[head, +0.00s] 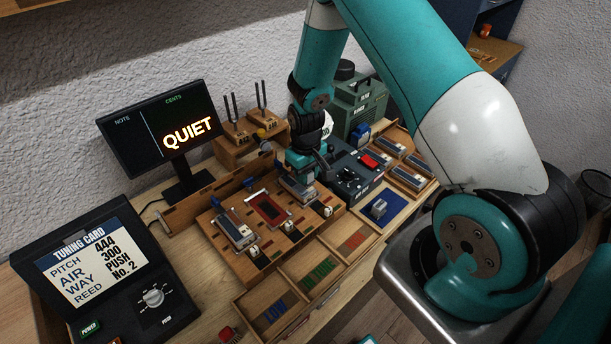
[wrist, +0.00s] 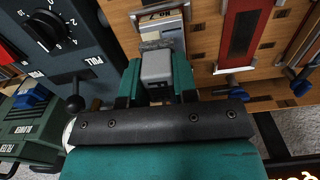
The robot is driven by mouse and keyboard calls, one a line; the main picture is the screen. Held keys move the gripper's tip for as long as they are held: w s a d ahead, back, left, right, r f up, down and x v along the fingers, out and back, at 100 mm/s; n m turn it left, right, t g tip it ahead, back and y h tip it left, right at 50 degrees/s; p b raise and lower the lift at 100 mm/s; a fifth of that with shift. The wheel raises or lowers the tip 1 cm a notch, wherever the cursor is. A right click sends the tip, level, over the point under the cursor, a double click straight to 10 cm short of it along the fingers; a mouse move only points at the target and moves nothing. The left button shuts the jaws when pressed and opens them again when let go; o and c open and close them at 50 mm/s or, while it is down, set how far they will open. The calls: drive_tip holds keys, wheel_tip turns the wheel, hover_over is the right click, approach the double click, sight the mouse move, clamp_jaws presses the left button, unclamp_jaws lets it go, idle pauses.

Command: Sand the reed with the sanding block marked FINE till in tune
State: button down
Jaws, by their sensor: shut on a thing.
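My gripper (head: 301,168) is low over the right part of the wooden reed bench (head: 270,262). In the wrist view, my gripper (wrist: 157,80) is shut on a small grey block (wrist: 156,68), with a finger on each side. No FINE mark is readable on it. The block's far end is at a metal reed plate (wrist: 160,28) on the wood; whether it touches the reed is unclear. The reed plate (head: 298,188) also shows under my gripper in the head view.
The monitor (head: 160,137) reads QUIET. Another metal plate (head: 233,229) and a red-centred slot (head: 268,208) lie to the left. Another grey block (head: 378,208) stands on a blue mat. A control box (head: 348,172) with a knob is close at right; tuning forks (head: 234,130) stand behind.

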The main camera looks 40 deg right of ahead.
drive_tip(key=shift+r+p, duration=1.7)
drive_tip(key=shift+r, duration=1)
idle(3.1)
